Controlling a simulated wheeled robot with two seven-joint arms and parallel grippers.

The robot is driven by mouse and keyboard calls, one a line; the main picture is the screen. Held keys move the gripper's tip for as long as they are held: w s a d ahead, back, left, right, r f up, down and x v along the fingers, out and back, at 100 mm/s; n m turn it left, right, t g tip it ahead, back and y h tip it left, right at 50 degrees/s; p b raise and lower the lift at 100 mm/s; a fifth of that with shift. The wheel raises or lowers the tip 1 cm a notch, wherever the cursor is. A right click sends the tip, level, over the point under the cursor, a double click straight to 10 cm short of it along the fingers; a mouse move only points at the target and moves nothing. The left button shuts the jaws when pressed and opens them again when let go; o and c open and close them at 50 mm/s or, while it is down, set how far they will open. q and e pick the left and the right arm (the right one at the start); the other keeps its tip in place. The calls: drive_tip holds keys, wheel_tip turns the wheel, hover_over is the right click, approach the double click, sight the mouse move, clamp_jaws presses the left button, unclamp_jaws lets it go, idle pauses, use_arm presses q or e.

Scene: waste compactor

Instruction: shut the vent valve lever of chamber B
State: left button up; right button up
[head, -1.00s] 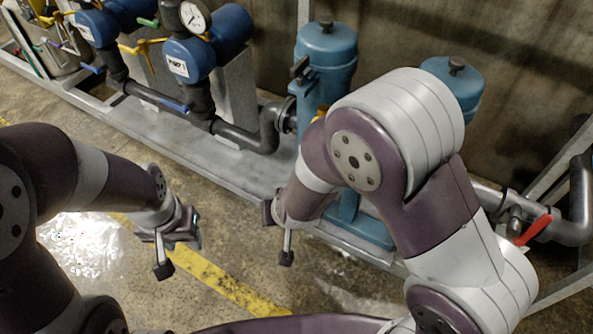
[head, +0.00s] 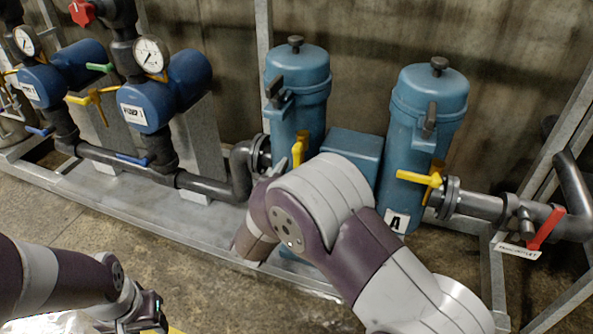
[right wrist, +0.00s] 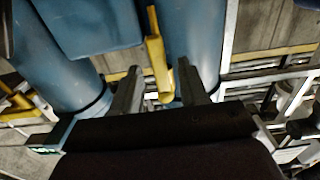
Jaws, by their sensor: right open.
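Two blue upright chambers stand on the skid. The right chamber (head: 428,110) carries a label A. The left chamber (head: 298,85) shows no readable label and has a yellow lever (head: 300,148) standing roughly upright low on its front. My right forearm covers the lower part of this chamber and hides most of my right gripper in the head view. In the right wrist view my open right gripper (right wrist: 160,82) has its fingers on either side of a yellow lever (right wrist: 157,55); contact cannot be told. My left gripper (head: 145,315) is low at the left, its fingers unclear.
A second yellow lever (head: 420,179) points left from chamber A. A red lever (head: 546,229) sits on the pipe at the right. Blue pumps with gauges (head: 150,55) and coloured handles stand at the left. A blue box (head: 355,155) fills the gap between the chambers.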

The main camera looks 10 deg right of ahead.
drive_tip(key=shift+x, duration=1.35)
use_arm(q)
drive_tip(key=shift+f, duration=0.5)
use_arm(e)
clamp_jaws()
